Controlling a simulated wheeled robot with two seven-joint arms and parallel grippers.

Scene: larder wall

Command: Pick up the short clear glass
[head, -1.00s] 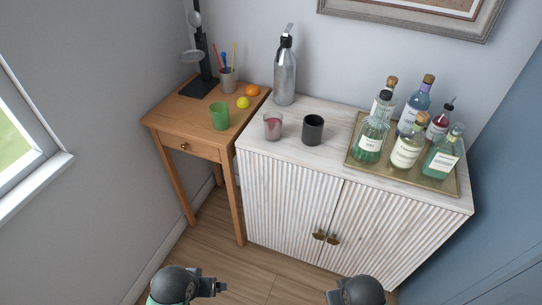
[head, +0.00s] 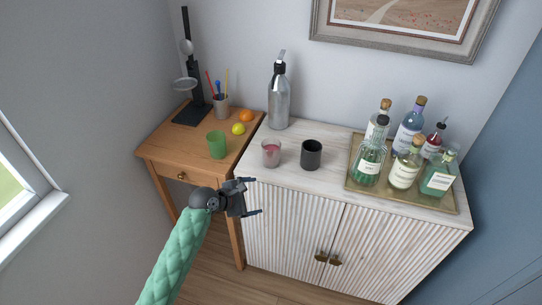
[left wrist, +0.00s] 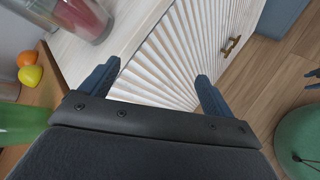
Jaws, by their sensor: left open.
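The short clear glass (head: 271,153) stands upright near the left front of the white cabinet top, with something reddish inside it. It also shows at the top left of the left wrist view (left wrist: 88,16), cut off by the frame edge. My left gripper (head: 258,196) is open and empty in front of the cabinet's left front edge, below and to the left of the glass, not touching it. In the left wrist view its two fingers (left wrist: 153,88) are spread with the ribbed cabinet front behind them. My right gripper is not in the head view.
A black cup (head: 311,155) stands just right of the glass. A silver pump bottle (head: 279,98) is behind. A gold tray (head: 352,179) with several bottles is at right. A green cup (head: 217,145), lemon (head: 238,129) and orange (head: 247,116) are on the wooden table (head: 163,153).

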